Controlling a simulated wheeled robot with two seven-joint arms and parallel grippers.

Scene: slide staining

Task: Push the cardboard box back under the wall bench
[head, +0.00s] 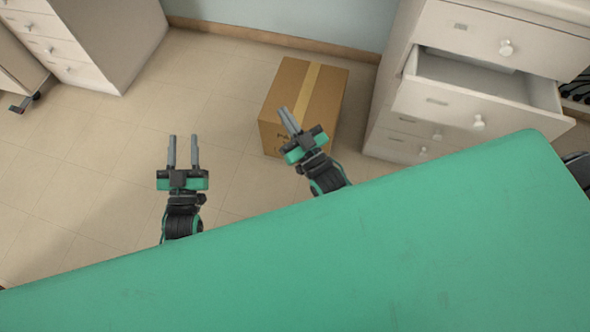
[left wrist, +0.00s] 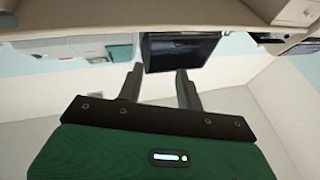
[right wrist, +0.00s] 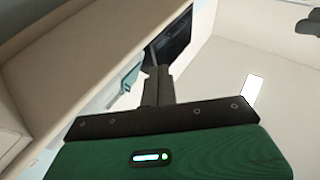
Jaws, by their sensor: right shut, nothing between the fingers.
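The cardboard box (head: 327,97) stands on the floor in the head view, a tape strip along its top, left of a drawer unit. A strip of floor shows between it and the wall. My right gripper (head: 285,110) is shut and empty. It overlaps the near part of the box in the picture; I cannot tell whether it touches. My left gripper (head: 183,138) is open and empty over bare floor, left of the box. In the left wrist view its fingers (left wrist: 157,82) are apart. The wall bench's top is not clearly seen in the head view.
The drawer unit (head: 400,131) at the right has one drawer (head: 455,103) pulled out. A drawer cabinet (head: 103,40) stands at the upper left, with a caster (head: 25,103) beside it. The wall (head: 290,22) is behind. Floor left of the box is clear.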

